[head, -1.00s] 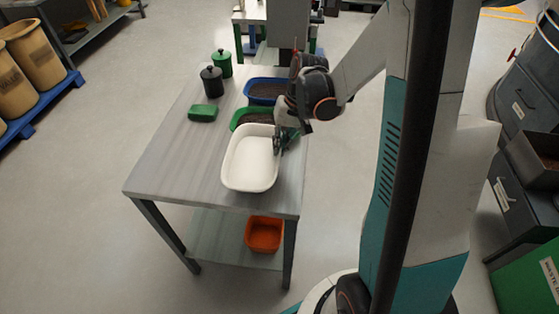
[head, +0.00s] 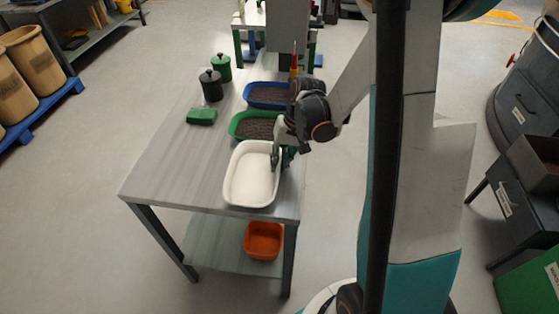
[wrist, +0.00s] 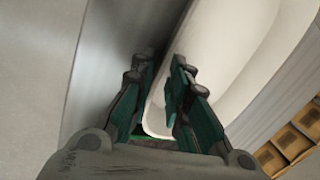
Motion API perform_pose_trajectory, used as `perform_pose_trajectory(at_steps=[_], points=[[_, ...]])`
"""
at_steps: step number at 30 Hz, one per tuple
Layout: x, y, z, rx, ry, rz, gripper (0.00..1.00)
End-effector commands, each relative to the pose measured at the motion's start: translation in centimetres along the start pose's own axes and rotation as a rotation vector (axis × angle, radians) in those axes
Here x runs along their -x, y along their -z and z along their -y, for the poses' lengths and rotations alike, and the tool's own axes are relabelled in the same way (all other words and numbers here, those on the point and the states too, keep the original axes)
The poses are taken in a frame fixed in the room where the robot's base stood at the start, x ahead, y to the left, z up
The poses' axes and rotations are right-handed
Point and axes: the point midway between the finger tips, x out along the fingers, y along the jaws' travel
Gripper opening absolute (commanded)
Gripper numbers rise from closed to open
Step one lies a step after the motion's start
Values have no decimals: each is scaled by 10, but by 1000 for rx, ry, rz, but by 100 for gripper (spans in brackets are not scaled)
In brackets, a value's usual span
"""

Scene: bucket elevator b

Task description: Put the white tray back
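The white tray (head: 235,186) is an empty, rounded rectangular dish at the front right of the grey table, close to its front edge. My gripper (head: 276,160) is at the tray's right wall. In the wrist view, my gripper's green fingers (wrist: 164,72) stand on either side of the tray's wall (wrist: 225,50), shut on it. Whether the tray touches the tabletop or is slightly raised cannot be told. My gripper and wrist hide part of its right rim.
On the grey table (head: 165,165), a green tray (head: 236,127) and a blue tray (head: 250,97), both with dark contents, stand behind the white tray. A green block (head: 201,117), a black canister (head: 211,86) and a green canister (head: 221,67) stand left. An orange bin (head: 263,241) sits below.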

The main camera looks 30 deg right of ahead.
Motion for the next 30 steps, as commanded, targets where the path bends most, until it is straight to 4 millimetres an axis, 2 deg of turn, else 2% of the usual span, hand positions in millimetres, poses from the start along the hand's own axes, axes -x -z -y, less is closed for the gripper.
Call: perform_pose_trajectory(at_steps=[10,14,24,30], points=[[1,0,0,0,0,0,25],[10,0,1,-1,0,0,25],[78,0,1,-2,0,0,25],[109,0,1,0,0,0,25]])
